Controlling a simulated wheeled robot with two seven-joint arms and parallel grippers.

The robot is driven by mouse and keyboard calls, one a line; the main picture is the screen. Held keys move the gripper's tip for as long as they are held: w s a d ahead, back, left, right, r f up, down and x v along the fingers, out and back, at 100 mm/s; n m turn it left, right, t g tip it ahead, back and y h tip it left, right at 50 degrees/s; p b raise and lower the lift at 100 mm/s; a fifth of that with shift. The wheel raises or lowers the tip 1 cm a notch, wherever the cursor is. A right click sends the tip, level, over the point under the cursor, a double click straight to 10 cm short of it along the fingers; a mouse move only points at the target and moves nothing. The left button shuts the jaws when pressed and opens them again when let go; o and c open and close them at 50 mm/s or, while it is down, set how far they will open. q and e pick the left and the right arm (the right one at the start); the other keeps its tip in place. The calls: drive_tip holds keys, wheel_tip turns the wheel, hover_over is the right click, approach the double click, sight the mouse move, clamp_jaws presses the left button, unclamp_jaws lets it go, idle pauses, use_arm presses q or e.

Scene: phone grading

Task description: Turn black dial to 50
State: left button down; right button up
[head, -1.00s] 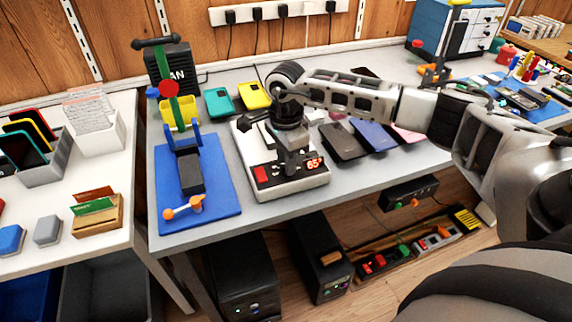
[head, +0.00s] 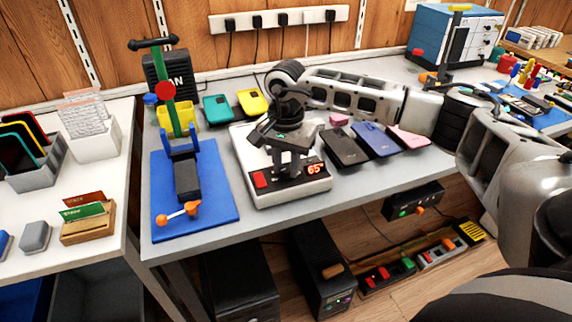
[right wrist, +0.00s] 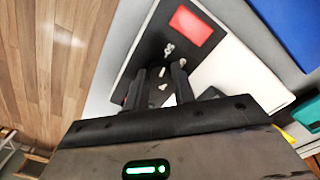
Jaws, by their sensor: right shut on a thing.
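The white device (head: 243,150) with a black front panel stands on the grey bench. Its red display (head: 314,168) reads 65 with a degree mark. A red button (head: 260,180) is at the left end of the panel and also shows in the right wrist view (right wrist: 192,26). My right gripper (head: 286,170) points down at the panel between the button and the display. In the right wrist view its fingers (right wrist: 160,86) are close together at the panel. They are shut on the black dial, which they mostly hide. My left gripper is not in view.
A blue mat (head: 220,205) with a green-handled press (head: 180,120) lies left of the device. Black, blue and pink phones lie close on its right. Teal (head: 218,108) and yellow (head: 252,101) phones lie behind it. The bench's front edge is close below the device.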

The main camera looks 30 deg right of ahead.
sight(286, 169)
drive_tip(key=shift+r, duration=0.1)
idle(0.3)
drive_tip(key=o, duration=1)
wheel_tip(286, 169, up, 16)
